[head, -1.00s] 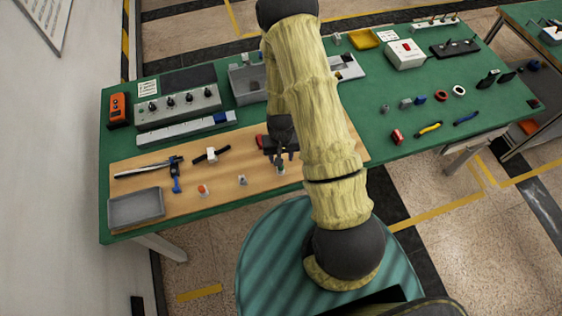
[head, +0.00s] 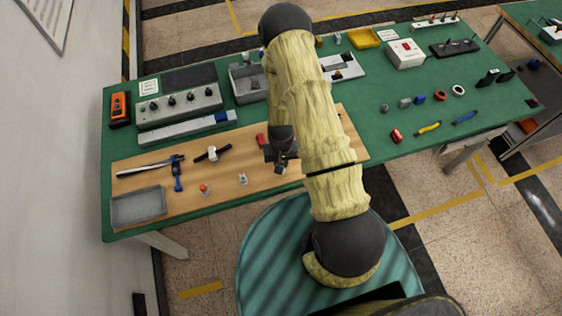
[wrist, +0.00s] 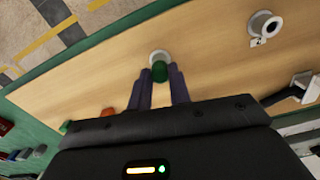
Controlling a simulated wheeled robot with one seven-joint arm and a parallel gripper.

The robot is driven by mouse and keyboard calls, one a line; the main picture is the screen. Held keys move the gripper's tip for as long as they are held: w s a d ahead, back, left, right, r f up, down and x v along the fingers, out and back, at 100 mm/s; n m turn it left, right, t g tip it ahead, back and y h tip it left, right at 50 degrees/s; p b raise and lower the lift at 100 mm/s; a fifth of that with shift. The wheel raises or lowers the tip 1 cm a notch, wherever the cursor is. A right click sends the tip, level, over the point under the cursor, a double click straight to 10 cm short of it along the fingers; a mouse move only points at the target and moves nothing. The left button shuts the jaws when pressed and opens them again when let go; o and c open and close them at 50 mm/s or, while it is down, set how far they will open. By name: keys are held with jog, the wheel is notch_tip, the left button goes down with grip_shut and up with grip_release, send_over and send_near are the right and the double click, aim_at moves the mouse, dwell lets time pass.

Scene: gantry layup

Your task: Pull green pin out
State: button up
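The green pin (wrist: 160,72) shows as a round green top between my fingertips in the wrist view. A pale round holder (wrist: 159,55) lies just beyond it, and the pin overlaps the holder's near edge. I cannot tell how deep the pin sits in it. My gripper (wrist: 160,78) has a finger on each side of the pin, with no clear gap, so it looks shut on it. In the head view my gripper (head: 281,165) is low over the wooden board (head: 222,193), and it hides the pin and holder there.
An orange-topped piece (head: 204,188) and a small pale holder (head: 243,178) stand on the board to the left. A red block (head: 261,140) is close behind my gripper.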

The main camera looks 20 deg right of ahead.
grip_shut()
jog(key=shift+r+p, duration=1.1)
jog(key=shift+r, duration=0.7)
dwell(0.4)
jog(key=shift+r+p, duration=1.05)
jog(key=shift+r, duration=0.65)
jog(key=shift+f, duration=0.1)
